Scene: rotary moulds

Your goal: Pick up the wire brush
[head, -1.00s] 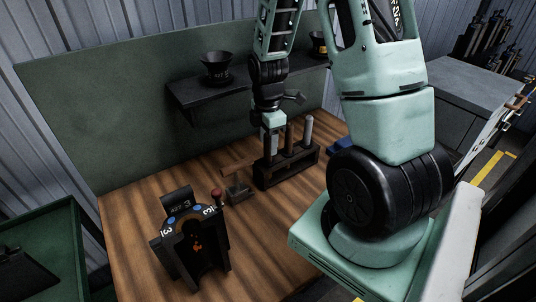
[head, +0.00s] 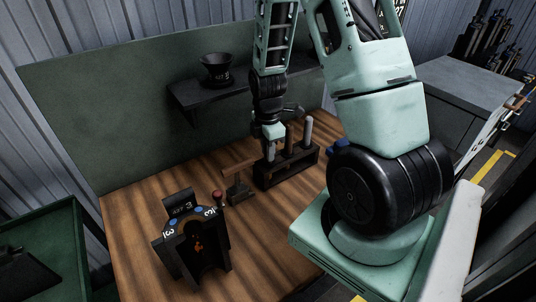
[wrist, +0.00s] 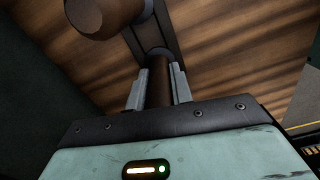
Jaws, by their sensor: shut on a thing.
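My gripper (wrist: 158,90) is shut on a dark, round upright handle (wrist: 158,66), which I take to be the wire brush. In the head view my gripper (head: 270,138) is over the left end of a dark tool rack (head: 292,176), and the handle (head: 270,152) shows just below it, standing in the rack. The brush's bristles are hidden, so the pictures do not confirm which tool it is.
Other tool handles (head: 308,130) stand close on the right in the rack. A wooden-headed tool (head: 239,168) stands just left. A black mould (head: 190,245) with a red knob is at the front left. A shelf with a black funnel (head: 216,70) is behind.

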